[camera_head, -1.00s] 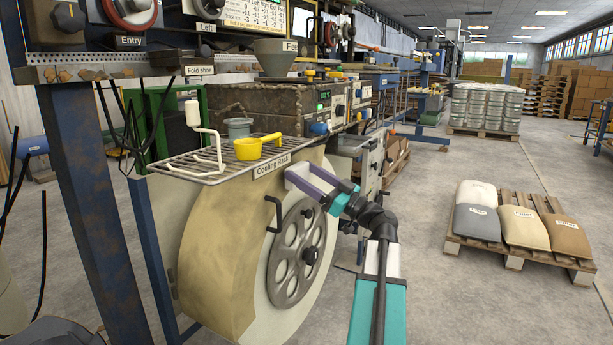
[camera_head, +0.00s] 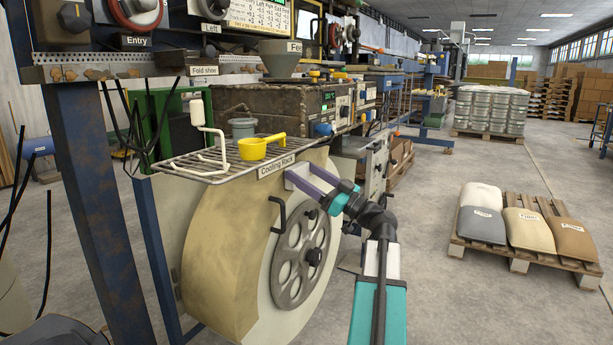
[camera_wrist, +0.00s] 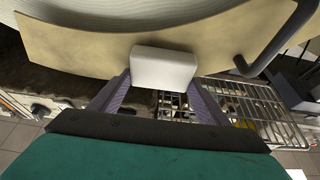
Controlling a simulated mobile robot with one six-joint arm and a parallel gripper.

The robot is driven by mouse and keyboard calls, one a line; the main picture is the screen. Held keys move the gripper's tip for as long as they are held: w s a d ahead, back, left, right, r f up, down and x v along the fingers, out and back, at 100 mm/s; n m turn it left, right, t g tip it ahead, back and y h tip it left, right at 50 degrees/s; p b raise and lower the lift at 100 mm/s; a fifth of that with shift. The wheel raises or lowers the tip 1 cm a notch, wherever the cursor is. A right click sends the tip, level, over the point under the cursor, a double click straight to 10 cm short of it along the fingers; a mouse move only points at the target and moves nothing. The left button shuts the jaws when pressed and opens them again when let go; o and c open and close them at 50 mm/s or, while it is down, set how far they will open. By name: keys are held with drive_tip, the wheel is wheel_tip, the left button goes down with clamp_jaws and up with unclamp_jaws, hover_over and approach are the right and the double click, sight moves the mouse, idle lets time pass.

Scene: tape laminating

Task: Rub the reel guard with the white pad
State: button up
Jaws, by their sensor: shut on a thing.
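The reel guard (camera_head: 215,245) is the large tan curved cover around the cream reel, under the cooling rack. It shows as a tan arc in the wrist view (camera_wrist: 85,52). My gripper (camera_head: 300,180) is at the upper right of the reel, just below the rack's front edge. Its purple fingers are shut on the white pad (camera_wrist: 163,68), a small rounded block. In the wrist view the pad overlaps the lower edge of the tan arc. I cannot tell whether it touches.
A blue post (camera_head: 95,200) stands at left. The floor at right is free up to the pallet (camera_head: 520,255).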

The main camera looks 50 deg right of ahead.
sight(308, 169)
drive_tip(key=shift+w+d, duration=0.1)
drive_tip(key=shift+w+d+b, duration=0.15)
drive_tip(key=shift+d+b, duration=0.35)
drive_tip(key=shift+d, duration=0.35)
drive_tip(key=shift+w+d+b, duration=0.15)
drive_tip(key=shift+d+b, duration=0.3)
drive_tip(key=shift+d, duration=0.35)
drive_tip(key=shift+d, duration=0.1)
drive_tip(key=shift+w+d+b, duration=0.3)
drive_tip(key=shift+d+b, duration=0.15)
drive_tip(key=shift+d, duration=0.35)
drive_tip(key=shift+w+d+b, duration=0.25)
drive_tip(key=shift+d+b, duration=0.15)
drive_tip(key=shift+d, duration=0.35)
drive_tip(key=shift+b, duration=0.3)
drive_tip(key=shift+s+a, duration=0.1)
drive_tip(key=shift+s+a+b, duration=0.15)
drive_tip(key=shift+a+b, duration=0.05)
drive_tip(key=shift+a, duration=0.65)
drive_tip(key=shift+s+a+b, duration=0.1)
drive_tip(key=shift+a+b, duration=0.1)
drive_tip(key=shift+a, duration=0.65)
